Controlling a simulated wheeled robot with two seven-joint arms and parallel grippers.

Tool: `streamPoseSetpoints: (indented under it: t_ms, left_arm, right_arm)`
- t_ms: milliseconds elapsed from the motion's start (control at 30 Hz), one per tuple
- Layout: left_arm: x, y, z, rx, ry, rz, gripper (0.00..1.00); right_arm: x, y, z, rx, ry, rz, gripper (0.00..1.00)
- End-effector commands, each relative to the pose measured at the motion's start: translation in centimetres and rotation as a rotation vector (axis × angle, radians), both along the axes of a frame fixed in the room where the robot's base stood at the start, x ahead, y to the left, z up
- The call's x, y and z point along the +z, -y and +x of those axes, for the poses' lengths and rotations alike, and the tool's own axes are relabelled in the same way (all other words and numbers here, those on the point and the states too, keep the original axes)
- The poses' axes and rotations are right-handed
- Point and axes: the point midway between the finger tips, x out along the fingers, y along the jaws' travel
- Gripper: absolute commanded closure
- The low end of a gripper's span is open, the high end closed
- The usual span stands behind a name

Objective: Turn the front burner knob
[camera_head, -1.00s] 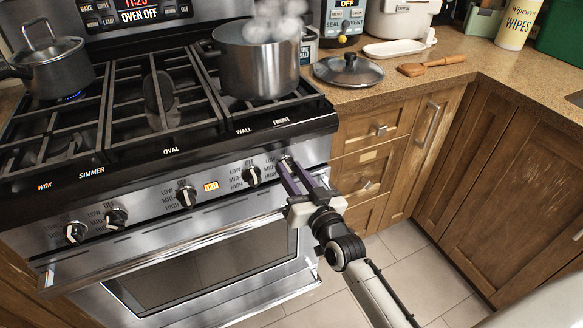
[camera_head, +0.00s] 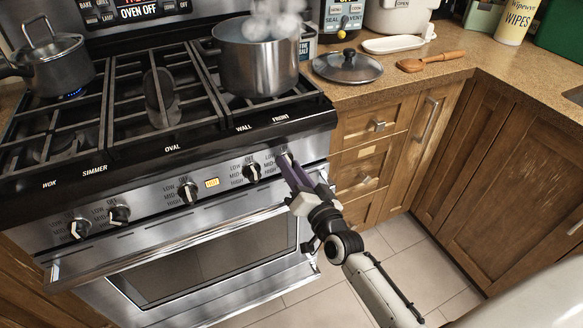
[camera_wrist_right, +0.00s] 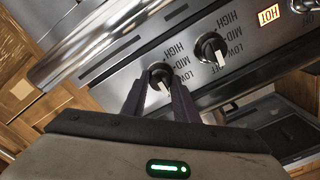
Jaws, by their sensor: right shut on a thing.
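The front burner knob (camera_wrist_right: 159,76) is the rightmost knob on the stove panel, below the "FRONT" label. In the head view it is mostly hidden by my right gripper (camera_head: 289,160). In the wrist view the fingertips of my right gripper (camera_wrist_right: 158,82) are shut on the knob, one on each side. The knob's white pointer shows between them. A large steel pot (camera_head: 258,66) steams on the burner behind the front label. My left gripper is not in view.
The neighbouring knob (camera_head: 252,171) is close on the left. The oven handle (camera_head: 170,243) runs just below the panel. A glass lid (camera_head: 347,66) and a wooden spoon (camera_head: 430,61) lie on the right counter. Floor in front of the drawers is clear.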

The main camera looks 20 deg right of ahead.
Motion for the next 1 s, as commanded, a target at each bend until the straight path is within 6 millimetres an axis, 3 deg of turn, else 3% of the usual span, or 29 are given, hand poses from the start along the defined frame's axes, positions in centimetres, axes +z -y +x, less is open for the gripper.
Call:
streamPoseSetpoints:
  t_ms: [200,233,333,700,1000]
  left_arm:
    - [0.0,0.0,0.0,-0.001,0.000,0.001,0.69]
    - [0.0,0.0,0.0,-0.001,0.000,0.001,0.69]
    - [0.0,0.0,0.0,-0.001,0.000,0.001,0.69]
    - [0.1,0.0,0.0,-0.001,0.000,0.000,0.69]
    - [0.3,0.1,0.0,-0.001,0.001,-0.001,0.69]
  right_arm:
    - [0.0,0.0,0.0,0.000,0.000,0.004,0.96]
    - [0.0,0.0,0.0,0.000,0.000,0.004,0.70]
    - [0.0,0.0,0.0,0.000,0.000,0.004,0.55]
    - [-0.1,0.0,-0.6,0.000,-0.001,0.001,0.55]
    - [-0.1,0.0,-5.9,0.000,-0.003,0.002,0.55]
